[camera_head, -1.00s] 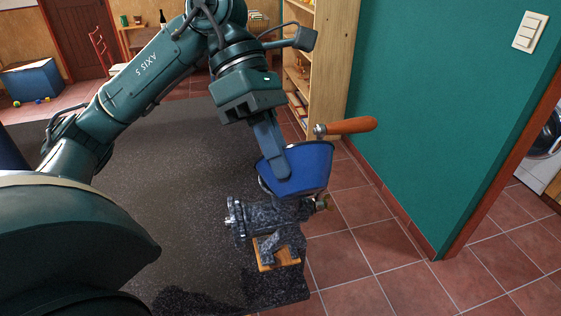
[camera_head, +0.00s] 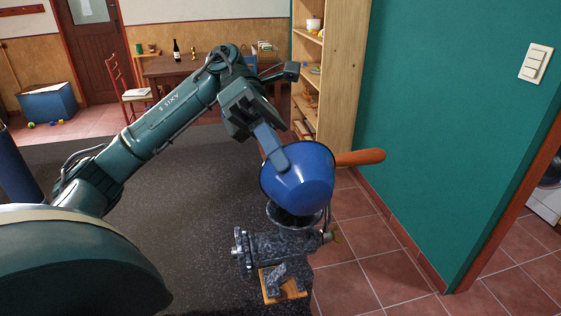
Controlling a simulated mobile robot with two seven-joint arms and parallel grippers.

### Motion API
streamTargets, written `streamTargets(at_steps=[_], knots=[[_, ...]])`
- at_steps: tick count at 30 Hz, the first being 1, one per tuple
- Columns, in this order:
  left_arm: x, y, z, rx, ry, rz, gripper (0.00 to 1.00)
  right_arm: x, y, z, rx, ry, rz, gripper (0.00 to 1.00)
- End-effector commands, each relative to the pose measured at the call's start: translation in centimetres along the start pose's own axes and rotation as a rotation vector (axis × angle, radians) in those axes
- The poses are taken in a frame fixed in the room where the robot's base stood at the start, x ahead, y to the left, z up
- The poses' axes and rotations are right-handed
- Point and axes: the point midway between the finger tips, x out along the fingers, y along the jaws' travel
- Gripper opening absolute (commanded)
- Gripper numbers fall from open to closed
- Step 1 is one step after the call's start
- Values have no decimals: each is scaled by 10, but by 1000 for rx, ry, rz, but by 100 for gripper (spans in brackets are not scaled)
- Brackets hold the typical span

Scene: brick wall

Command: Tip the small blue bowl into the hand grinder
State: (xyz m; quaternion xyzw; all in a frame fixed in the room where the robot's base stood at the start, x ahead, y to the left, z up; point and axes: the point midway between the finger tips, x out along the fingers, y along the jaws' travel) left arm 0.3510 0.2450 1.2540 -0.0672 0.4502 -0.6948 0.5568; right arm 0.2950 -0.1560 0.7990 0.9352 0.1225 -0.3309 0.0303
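The small blue bowl (camera_head: 305,178) is tilted right above the hopper of the hand grinder (camera_head: 280,247). I see mostly the bowl's smooth outside; its inside and any contents are hidden. My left gripper (camera_head: 274,147) is shut on the bowl's rim at the upper left. The grinder is speckled dark grey, stands upright on a small wooden block, and its hopper mouth shows just under the bowl. Its wooden crank handle (camera_head: 361,157) sticks out to the right behind the bowl. My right gripper is not in view.
The grinder stands at the edge of a dark speckled surface (camera_head: 200,200). To the right are red floor tiles and a green wall (camera_head: 450,120). A wooden shelf (camera_head: 345,80) stands behind. A table with a bottle, a chair and a blue box are farther back.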

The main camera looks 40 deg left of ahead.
Motion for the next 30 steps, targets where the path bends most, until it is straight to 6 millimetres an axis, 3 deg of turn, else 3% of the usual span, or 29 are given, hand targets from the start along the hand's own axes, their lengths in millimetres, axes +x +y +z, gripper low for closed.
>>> streamTargets(at_steps=[9,30], knots=[[-15,7,0,-41,-92,-136,0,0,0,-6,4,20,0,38],[-39,19,-1,-110,-244,-369,0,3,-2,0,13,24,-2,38]])
